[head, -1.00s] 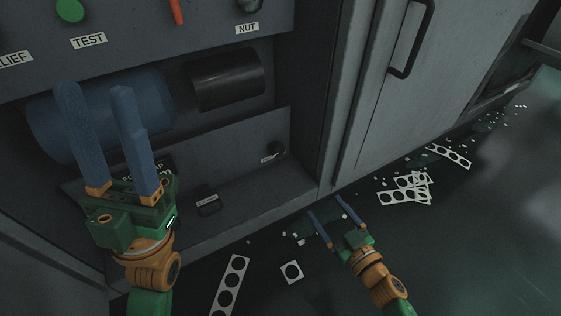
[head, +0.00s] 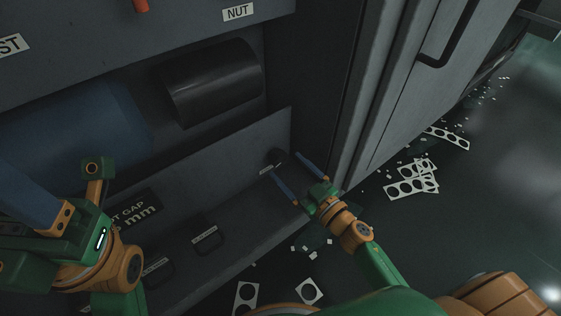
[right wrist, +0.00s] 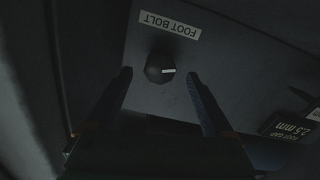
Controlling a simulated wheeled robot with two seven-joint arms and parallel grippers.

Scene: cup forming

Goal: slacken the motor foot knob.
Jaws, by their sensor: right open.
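The motor foot knob (head: 277,157) is a small dark round knob on the sloping grey panel, with a small label beside it. In the right wrist view the knob (right wrist: 157,68) shows a white pointer mark, below an upside-down FOOT BOLT label (right wrist: 170,24). My right gripper (head: 285,165) is open, its two blue fingers reaching toward the panel on either side of the knob. In the right wrist view the knob shows between the fingertips, with gaps on both sides; contact is not seen. My left gripper (head: 65,200) is at the lower left; its fingertips are not clearly shown.
A blue cylinder (head: 70,125) and a black cylinder (head: 213,82) sit in the recess above the panel. A FOOT GAP 2.5 mm plate (head: 135,212) is at left. A cabinet door with a handle (head: 445,42) stands at right. Punched strips (head: 412,180) litter the floor.

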